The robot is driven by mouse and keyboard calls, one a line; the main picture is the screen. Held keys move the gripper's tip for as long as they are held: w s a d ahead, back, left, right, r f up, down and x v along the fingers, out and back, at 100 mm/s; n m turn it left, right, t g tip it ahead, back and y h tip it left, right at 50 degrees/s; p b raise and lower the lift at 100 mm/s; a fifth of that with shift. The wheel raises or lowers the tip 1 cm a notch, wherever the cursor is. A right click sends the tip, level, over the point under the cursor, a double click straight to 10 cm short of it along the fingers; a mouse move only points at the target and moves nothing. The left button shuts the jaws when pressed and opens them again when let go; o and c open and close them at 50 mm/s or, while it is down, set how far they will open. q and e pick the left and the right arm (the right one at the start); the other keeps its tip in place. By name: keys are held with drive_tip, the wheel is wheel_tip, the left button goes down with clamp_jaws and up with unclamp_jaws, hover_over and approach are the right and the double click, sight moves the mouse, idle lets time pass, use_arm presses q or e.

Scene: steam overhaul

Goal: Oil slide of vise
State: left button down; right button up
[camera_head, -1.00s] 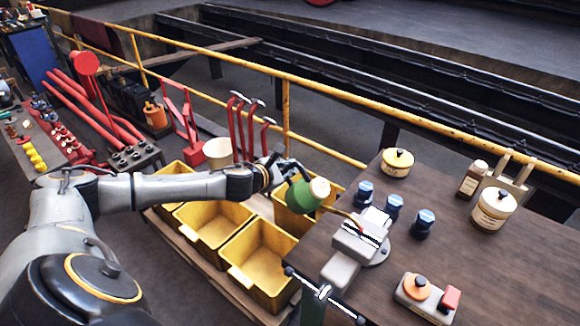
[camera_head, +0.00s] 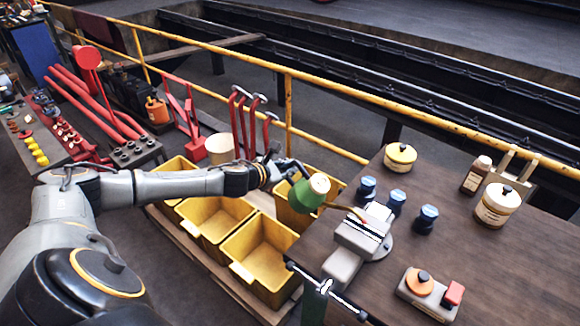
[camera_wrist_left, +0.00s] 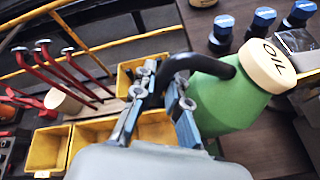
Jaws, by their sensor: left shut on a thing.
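A grey vise (camera_head: 362,236) is mounted at the left edge of the wooden workbench (camera_head: 450,245). A green oil can (camera_head: 305,194) with a cream cap is tilted, and its thin spout reaches over the top of the vise. The spout tip, reddish at the end, appears just above or at the vise; I cannot tell whether it touches. My left gripper (camera_head: 277,170) is shut on the can's dark handle. My right gripper is out of view.
Several blue-capped jars (camera_head: 396,203) stand just behind the vise. A yellow-lidded tin (camera_head: 400,157), a brown bottle (camera_head: 475,175) and a cream canister (camera_head: 496,205) are farther back. A control box (camera_head: 428,293) sits at front right. Yellow bins (camera_head: 262,255) lie below; a yellow rail (camera_head: 320,85) runs behind.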

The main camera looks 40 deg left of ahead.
use_arm(q)
drive_tip(key=shift+r, duration=0.2)
wheel_tip(320, 180, up, 5)
drive_tip(key=p, duration=0.5)
drive_tip(key=shift+f, duration=0.1)
drive_tip(key=shift+a+f+n+h, duration=0.15)
drive_tip(key=shift+f+n+h, duration=0.2)
drive_tip(key=shift+n+h, duration=0.05)
drive_tip(key=shift+f, duration=0.1)
drive_tip(key=shift+f+n+b, duration=0.3)
drive_tip(key=shift+f+b, duration=0.1)
drive_tip(key=shift+f, duration=0.05)
drive_tip(key=shift+f+n+h+b, duration=0.6)
drive_tip(key=shift+f+h+b, duration=0.1)
drive_tip(key=shift+f+b, duration=0.2)
drive_tip(key=shift+d+f, duration=0.15)
drive_tip(key=shift+d, duration=0.05)
drive_tip(key=shift+n, duration=0.3)
